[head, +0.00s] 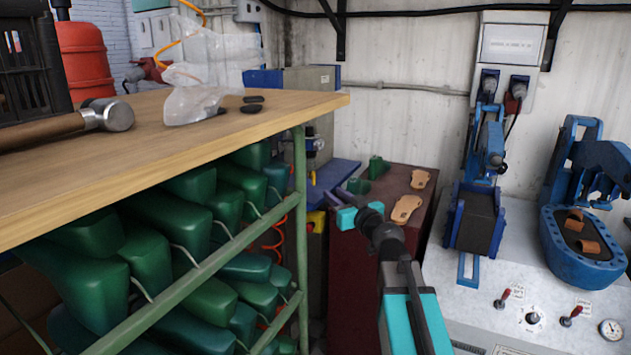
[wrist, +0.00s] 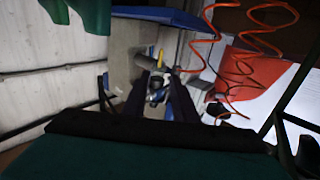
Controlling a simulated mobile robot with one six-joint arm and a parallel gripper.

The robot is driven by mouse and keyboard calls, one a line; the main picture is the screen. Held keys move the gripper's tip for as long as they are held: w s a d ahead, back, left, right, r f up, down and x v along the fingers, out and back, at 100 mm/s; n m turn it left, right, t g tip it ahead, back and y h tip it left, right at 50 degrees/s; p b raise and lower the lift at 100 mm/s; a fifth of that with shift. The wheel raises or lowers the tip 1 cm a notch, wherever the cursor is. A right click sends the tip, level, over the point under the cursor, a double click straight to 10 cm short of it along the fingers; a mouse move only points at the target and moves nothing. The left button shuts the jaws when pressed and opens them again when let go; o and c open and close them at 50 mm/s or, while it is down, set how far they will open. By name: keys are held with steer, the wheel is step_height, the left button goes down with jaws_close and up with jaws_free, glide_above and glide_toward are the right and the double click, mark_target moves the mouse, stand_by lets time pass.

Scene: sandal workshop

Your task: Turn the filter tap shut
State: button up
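The filter unit (head: 312,146), small with silver and dark parts, is on the side of a grey and blue machine behind the green rack's corner post. It also shows in the wrist view (wrist: 157,88), between my two dark fingers. My gripper (head: 343,193) is below and to the right of the filter in the head view. In the wrist view my gripper (wrist: 158,92) is open, with a finger on each side of the filter. A small yellow part (wrist: 160,58) shows beyond the filter; I cannot tell whether it is the tap. Contact cannot be made out.
A wooden bench top (head: 170,150) over a rack of green lasts (head: 150,250) stands close on the left. Coiled orange hose (wrist: 245,65) hangs beside the filter. A dark red cabinet (head: 352,285) with tan soles is near my arm; blue presses (head: 585,245) stand right.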

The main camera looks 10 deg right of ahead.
mark_target(314, 178)
steer(key=p+x, duration=0.1)
steer(key=x, duration=1.2)
steer(key=shift+p, duration=0.4)
steer(key=shift+a, duration=0.1)
jaws_close()
